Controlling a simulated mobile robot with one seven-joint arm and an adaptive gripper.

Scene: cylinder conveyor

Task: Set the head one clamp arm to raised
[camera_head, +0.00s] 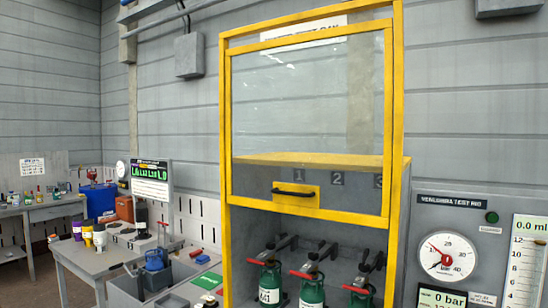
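The head one clamp arm (286,242) is a dark bar inside the yellow-framed cabinet, at the left of a row of three, below the number 1 label (299,173). It runs from the back toward a green cylinder (269,284), which stands upright with a red part at its top. I cannot tell whether this clamp arm is raised or lowered. Similar clamp arms for head two (325,248) and head three (374,262) are to its right, each behind a green cylinder. My gripper is not in view.
A clear sash (310,105) with a black handle (294,193) covers the cabinet's upper part; the lower part is open. A gauge panel (446,255) is at right. A cluttered bench (85,258) with a grey bin (125,292) is at left.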

